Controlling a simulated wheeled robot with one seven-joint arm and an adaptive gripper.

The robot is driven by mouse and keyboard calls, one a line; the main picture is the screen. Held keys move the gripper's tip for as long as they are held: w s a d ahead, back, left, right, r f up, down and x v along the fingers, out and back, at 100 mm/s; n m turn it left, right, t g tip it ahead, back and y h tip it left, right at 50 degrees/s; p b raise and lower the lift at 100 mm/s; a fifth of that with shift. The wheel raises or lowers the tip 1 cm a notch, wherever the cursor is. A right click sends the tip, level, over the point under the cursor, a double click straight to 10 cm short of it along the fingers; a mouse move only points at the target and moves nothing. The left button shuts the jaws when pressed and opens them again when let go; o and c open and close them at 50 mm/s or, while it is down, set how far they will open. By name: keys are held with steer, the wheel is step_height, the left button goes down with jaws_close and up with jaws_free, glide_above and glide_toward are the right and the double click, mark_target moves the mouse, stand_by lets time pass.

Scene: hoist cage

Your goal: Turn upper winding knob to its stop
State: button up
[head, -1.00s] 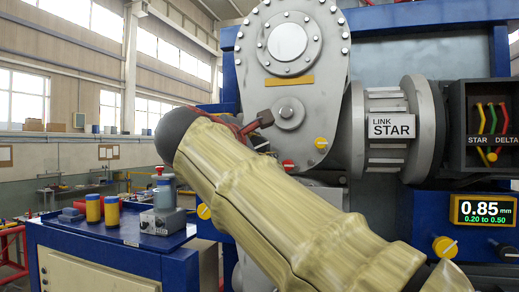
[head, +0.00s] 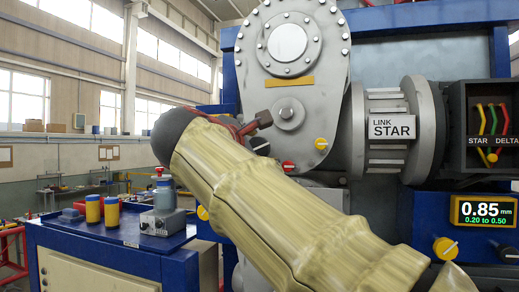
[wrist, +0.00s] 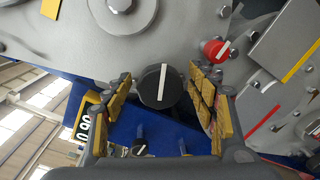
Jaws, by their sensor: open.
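In the wrist view a round black knob (wrist: 158,87) with a white pointer line stands on a grey housing. The pointer runs nearly up and down in the picture. My gripper (wrist: 162,80) is open, with one yellow-padded finger on each side of this knob. No label shows which knob this is. A display (head: 483,211) there reads 0.85 mm, with 0.20 to 0.50 below.
In the head view a yellow knob (head: 321,143) and a red knob (head: 289,166) are on the gear housing. A blue cabinet (head: 110,255) stands at left.

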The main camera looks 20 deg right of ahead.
steer(key=v, duration=1.1)
steer(key=shift+s, duration=0.2)
steer(key=shift+a+r, duration=0.1)
steer(key=shift+a, duration=0.05)
